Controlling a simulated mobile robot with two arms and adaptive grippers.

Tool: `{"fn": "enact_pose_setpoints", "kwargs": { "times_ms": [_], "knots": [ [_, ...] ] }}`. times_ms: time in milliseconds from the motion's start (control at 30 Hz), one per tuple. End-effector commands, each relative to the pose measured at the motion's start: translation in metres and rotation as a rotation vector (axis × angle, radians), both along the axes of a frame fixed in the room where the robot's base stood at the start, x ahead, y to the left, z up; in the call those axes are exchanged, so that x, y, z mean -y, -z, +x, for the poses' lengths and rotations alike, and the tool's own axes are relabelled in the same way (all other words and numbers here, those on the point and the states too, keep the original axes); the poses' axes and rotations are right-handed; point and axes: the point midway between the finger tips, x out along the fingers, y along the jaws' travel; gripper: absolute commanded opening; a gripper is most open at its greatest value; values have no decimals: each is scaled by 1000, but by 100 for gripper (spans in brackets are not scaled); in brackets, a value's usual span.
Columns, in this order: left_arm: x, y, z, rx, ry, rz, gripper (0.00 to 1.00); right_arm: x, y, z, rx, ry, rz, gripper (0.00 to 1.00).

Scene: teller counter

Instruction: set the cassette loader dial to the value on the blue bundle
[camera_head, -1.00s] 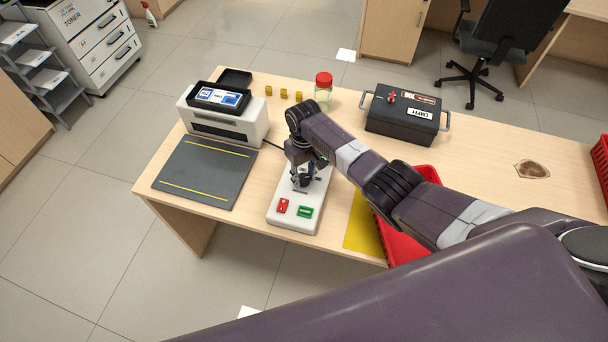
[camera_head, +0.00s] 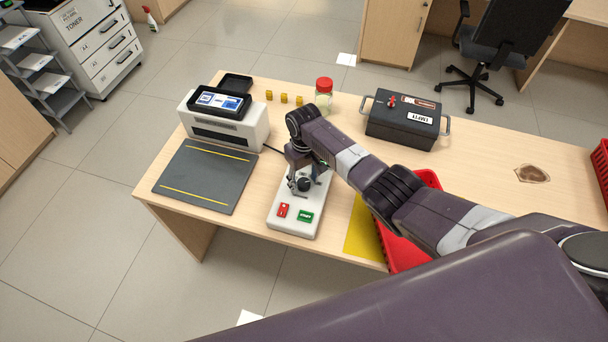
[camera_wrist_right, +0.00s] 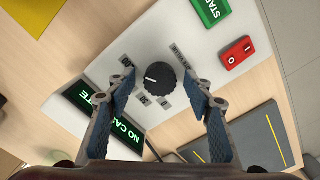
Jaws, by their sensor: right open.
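The loader is a white panel (camera_head: 290,226) at the table's front edge. My right gripper (camera_wrist_right: 158,90) is open, with one finger on each side of the dial; contact is not clear. The gripper also shows over the panel in the head view (camera_head: 304,180). A green-lit display (camera_wrist_right: 125,133) reads "NO CAS...", partly hidden by a finger. A blue-and-white item (camera_head: 222,99), perhaps the blue bundle, lies in a black tray on the white machine; its value is unreadable. My left gripper is out of view.
The panel has a red switch (camera_head: 283,210) and a green START button (camera_head: 306,216). A dark mat (camera_head: 200,178) lies left. A black case (camera_head: 402,122) with an upside-down label, a red-lidded jar (camera_head: 324,94) and small yellow blocks (camera_head: 284,99) stand behind. A red basket (camera_head: 398,252) is right.

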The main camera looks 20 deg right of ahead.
Motion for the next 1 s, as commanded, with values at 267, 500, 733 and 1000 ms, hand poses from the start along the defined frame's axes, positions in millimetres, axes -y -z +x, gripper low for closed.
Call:
{"fn": "enact_pose_setpoints", "kwargs": {
  "times_ms": [267,500,733,1000],
  "knots": [
    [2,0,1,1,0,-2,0,0,-25,0,3,-2,1,47],
    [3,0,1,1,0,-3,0,0,-72,1,5,-1,1,47],
    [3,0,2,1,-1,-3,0,0,-109,1,4,1,0,47],
    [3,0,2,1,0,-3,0,0,-120,1,2,1,0,47]
  ]
}}
